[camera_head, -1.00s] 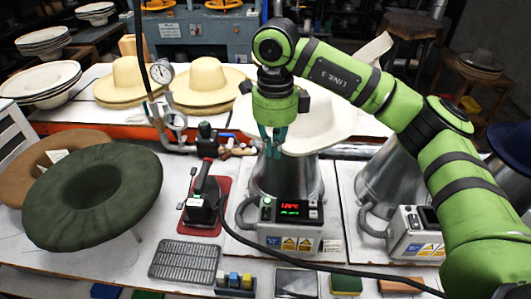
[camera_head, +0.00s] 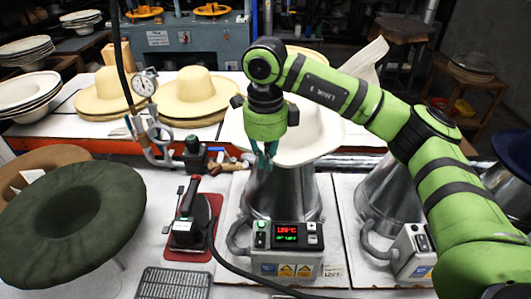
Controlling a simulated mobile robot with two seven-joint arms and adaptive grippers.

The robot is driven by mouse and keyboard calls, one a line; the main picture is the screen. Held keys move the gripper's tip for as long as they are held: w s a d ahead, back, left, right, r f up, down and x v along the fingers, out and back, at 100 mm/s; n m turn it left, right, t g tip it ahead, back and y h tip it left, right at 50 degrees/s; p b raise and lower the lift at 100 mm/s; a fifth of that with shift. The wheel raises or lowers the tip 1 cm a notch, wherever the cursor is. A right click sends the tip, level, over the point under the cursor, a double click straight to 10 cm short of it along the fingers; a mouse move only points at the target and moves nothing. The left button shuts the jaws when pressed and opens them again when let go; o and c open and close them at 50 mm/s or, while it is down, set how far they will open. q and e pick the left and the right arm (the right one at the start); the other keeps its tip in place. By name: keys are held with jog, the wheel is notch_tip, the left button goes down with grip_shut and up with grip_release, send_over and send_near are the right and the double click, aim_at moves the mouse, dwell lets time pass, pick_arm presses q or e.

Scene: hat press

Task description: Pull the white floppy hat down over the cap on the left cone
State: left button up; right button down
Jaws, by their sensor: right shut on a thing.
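The white floppy hat (camera_head: 312,142) sits over the top of the left metal cone (camera_head: 285,193), its wide brim covering the cone's upper end. The cap on that cone is hidden under the hat. My right gripper (camera_head: 265,163) is shut on the front left part of the hat's brim, with its fingers pointing down in front of the cone. My right wrist and forearm hide part of the hat's crown. My left gripper is not in view.
The cone's control box (camera_head: 287,250) has a lit red display. A black iron (camera_head: 190,222) stands on a red pad to the left. A dark green hat (camera_head: 70,225) is at far left. Straw hats (camera_head: 195,92) lie behind. A second metal cone (camera_head: 385,195) stands at right.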

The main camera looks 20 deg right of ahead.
notch_tip(320, 180, down, 8)
jog(key=b, duration=0.5)
jog(key=shift+f, duration=0.2)
jog(key=shift+r+b, duration=0.1)
jog(key=shift+b, duration=0.25)
dwell(0.3)
jog(key=shift+f+b, duration=0.5)
dwell(0.4)
jog(key=c, duration=1.3)
grip_release()
jog(key=shift+s, duration=0.1)
